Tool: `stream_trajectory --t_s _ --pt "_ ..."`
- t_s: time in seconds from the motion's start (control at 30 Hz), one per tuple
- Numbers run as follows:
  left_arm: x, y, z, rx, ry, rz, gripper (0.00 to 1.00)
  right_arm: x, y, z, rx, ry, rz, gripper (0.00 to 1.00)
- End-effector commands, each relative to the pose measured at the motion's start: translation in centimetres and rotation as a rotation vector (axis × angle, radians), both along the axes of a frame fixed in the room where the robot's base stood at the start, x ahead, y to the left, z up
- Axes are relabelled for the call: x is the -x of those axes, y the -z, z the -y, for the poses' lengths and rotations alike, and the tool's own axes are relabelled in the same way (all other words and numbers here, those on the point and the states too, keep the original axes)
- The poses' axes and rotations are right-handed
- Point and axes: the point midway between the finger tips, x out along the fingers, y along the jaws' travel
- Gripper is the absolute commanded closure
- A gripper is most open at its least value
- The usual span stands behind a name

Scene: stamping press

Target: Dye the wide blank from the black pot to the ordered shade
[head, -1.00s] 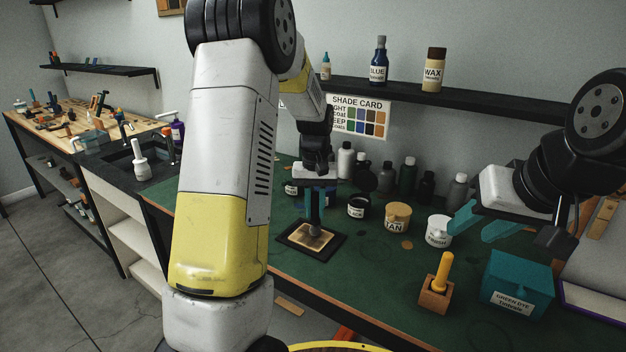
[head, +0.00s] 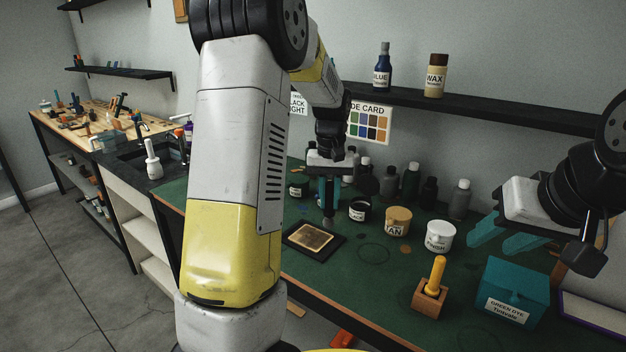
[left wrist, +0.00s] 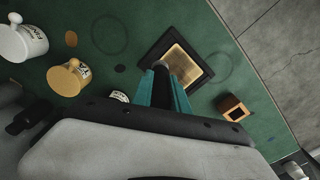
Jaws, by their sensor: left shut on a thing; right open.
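A tan blank (head: 311,236) with darkened, mottled edges lies on a black mat (head: 293,247) on the green bench; it also shows in the left wrist view (left wrist: 184,66). My left gripper (head: 328,190) is shut on a dark dauber (head: 329,211), held upright by the blank's far right side. I cannot tell whether its tip touches anything. The black pot (head: 359,210) stands open to the right of the dauber. The shade card (head: 368,123) and a card ending "LACK" and "IGHT" (head: 298,104) are partly hidden by my left arm. My right gripper (head: 503,238) is open and empty above the bench.
Tan pot (head: 397,221) and finish pot (head: 439,236) stand right of the black pot. A wooden block (head: 429,296) holds a yellow-handled tool; a green dye box (head: 512,292) is beside it. Several bottles (head: 409,180) stand behind. An empty wooden block (left wrist: 232,107) shows in the left wrist view.

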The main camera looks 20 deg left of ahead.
Motion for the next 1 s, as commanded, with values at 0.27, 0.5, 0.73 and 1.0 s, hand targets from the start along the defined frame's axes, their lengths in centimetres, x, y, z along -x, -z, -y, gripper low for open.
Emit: stream_trajectory --t_s 0.27,0.5,0.73,1.0 --pt "0.5 -2.5 -0.5 0.0 0.0 0.002 1.0 0.0 0.0 0.0 0.0 0.0 0.0 0.58" --pt "0.7 -3.0 -0.6 0.0 0.0 0.0 1.0 0.0 0.0 0.0 0.0 0.0 0.0 0.58" --pt "0.7 -3.0 -0.6 0.0 0.0 0.0 1.0 0.0 0.0 0.0 0.0 0.0 0.0 0.58" --pt "0.7 -3.0 -0.6 0.0 0.0 0.0 1.0 0.0 0.0 0.0 0.0 0.0 0.0 0.58"
